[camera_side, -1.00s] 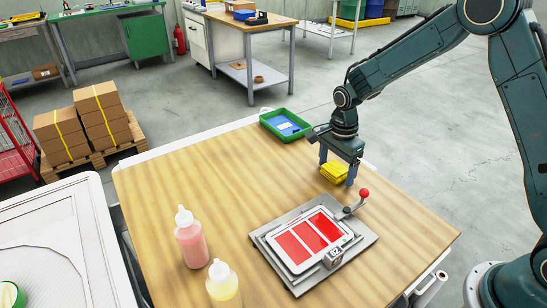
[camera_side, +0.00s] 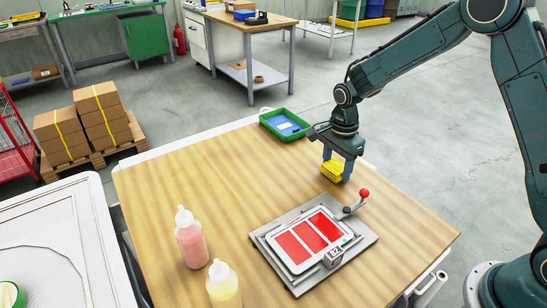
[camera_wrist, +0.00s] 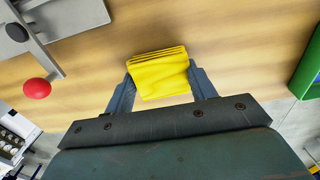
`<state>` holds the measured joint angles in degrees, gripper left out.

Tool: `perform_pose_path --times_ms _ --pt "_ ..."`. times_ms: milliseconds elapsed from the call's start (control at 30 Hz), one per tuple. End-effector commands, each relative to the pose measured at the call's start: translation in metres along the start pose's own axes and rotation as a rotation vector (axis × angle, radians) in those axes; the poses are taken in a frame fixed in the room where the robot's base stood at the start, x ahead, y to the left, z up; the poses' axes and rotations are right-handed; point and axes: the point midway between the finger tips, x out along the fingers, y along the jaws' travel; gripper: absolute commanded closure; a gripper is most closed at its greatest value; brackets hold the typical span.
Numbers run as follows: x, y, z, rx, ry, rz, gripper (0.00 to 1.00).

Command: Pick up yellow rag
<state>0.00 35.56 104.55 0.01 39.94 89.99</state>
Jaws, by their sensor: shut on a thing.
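The yellow rag (camera_side: 333,171) is a folded, layered bundle near the back right of the wooden table. In the wrist view the rag (camera_wrist: 160,74) sits between the two fingers of my gripper (camera_wrist: 160,82), with a finger against each side. My gripper also shows in the side view (camera_side: 336,168), pointing down over the rag and shut on it. The rag is at or very near the table top; I cannot tell whether it touches the wood.
A grey fixture (camera_side: 365,238) with a red-windowed plate (camera_side: 308,242) and a red-knobbed lever (camera_side: 364,193) stands in front of the rag. A green tray (camera_side: 270,122) is behind it. Two bottles, pink (camera_side: 190,240) and yellow (camera_side: 223,287), stand at front left. The table's middle is clear.

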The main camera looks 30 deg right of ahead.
Motion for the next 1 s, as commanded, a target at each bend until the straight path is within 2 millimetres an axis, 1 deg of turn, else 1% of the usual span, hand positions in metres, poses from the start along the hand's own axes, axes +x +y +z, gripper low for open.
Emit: perform_pose_path --times_ms 167,267,467,800,900,1000 --pt "-0.017 -0.001 0.000 0.000 0.000 -0.003 0.66" --pt "-0.032 -0.001 0.000 0.000 0.000 -0.004 0.66" --pt "-0.070 -0.001 0.000 0.000 0.000 -0.006 0.66" --pt "-0.144 -0.001 0.000 0.000 0.000 -0.006 0.66" --pt "-0.161 -0.001 0.000 0.000 0.000 -0.005 0.66" --pt "-0.175 -0.001 0.000 0.000 0.000 -0.004 0.66"
